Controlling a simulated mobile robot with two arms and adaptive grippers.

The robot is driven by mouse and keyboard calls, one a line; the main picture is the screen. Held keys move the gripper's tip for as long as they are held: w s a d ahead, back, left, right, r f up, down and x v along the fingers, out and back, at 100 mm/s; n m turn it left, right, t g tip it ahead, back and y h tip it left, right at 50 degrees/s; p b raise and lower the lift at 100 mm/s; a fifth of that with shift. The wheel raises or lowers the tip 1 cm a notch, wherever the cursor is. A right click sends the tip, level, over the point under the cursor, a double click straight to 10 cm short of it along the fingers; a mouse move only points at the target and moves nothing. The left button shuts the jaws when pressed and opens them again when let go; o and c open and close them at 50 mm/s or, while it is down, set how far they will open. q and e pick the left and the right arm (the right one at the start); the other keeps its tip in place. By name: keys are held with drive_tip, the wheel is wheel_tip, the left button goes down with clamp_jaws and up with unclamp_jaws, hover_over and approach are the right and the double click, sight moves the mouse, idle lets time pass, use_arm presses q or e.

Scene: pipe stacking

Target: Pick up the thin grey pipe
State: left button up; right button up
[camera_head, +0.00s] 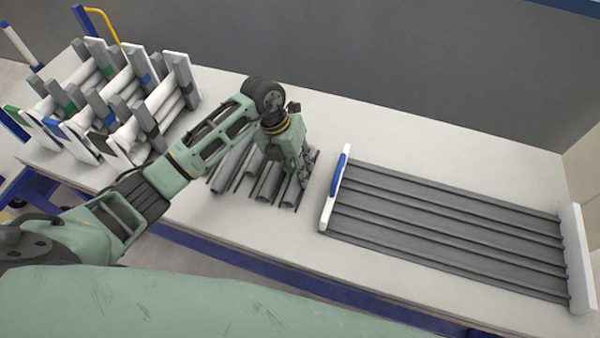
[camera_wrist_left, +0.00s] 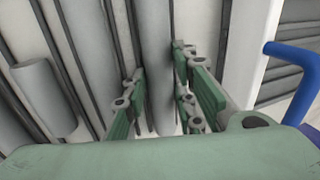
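Thin grey pipes (camera_head: 258,185) lie among thicker grey pipes (camera_head: 222,176) on the table, below and beside my left gripper (camera_head: 303,178). In the left wrist view, my left gripper (camera_wrist_left: 159,66) points down with its two green-and-grey fingers apart. A wide light-grey pipe (camera_wrist_left: 154,30) shows between the fingers. Thin dark-grey pipes (camera_wrist_left: 63,60) run roughly parallel to it, some close to the fingertips. Which thin pipe is meant I cannot tell. Nothing is clearly held, and contact at the fingertips is hidden. My right gripper is not in view.
A rack with white ends and a blue handle (camera_head: 338,175) holds long grey bars at the right. Stands (camera_head: 120,95) with white and grey pipes are at the left rear. The table (camera_head: 400,145) is clear behind the rack. A grey wall (camera_head: 380,50) stands behind.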

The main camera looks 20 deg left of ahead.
use_arm(q)
clamp_jaws()
drive_tip(key=shift+r, duration=0.15)
